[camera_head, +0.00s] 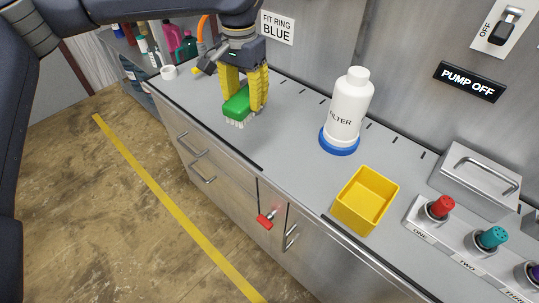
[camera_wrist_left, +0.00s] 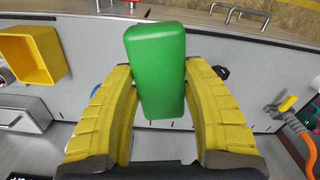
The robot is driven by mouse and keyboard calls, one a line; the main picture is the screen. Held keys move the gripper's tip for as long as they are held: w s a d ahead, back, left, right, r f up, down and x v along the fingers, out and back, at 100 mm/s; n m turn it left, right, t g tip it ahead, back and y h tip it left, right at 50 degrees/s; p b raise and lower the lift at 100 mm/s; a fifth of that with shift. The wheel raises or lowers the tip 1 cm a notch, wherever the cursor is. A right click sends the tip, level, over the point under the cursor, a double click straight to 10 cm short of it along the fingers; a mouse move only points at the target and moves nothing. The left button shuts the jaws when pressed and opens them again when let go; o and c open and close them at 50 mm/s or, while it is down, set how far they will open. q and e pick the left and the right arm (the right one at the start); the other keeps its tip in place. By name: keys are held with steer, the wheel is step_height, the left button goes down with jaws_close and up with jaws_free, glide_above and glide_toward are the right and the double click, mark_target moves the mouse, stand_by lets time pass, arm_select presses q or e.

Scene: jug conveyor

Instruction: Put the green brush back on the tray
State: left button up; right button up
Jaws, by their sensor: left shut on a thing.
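The green brush (camera_head: 237,104) has a green block back and pale bristles pointing down. My left gripper (camera_head: 243,98) has yellow fingers and is shut on the brush's green back. The brush is at or just above the grey counter's left part; I cannot tell if the bristles touch it. In the left wrist view the green back (camera_wrist_left: 157,70) sits between both yellow fingers, and the bristles are hidden. A yellow open square container (camera_head: 366,198) stands empty on the counter to the right; no other tray shows clearly. My right gripper is not in view.
A white FILTER bottle (camera_head: 348,105) stands in a blue ring (camera_head: 339,143). Red and teal knobs (camera_head: 492,237) and a metal box (camera_head: 475,180) are at right. Counter between brush and bottle is clear.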

arm_select(q)
steer(key=w+d+m, duration=0.2)
steer(key=d, duration=0.4)
steer(key=f, duration=1.8)
steer(key=shift+s+d+f, duration=0.15)
steer(key=shift+s+d, duration=0.05)
steer(key=shift+s, duration=0.05)
steer(key=o, duration=1.5)
steer(key=shift+f, duration=0.1)
steer(key=shift+c, duration=0.2)
step_height(320, 180, up, 12)
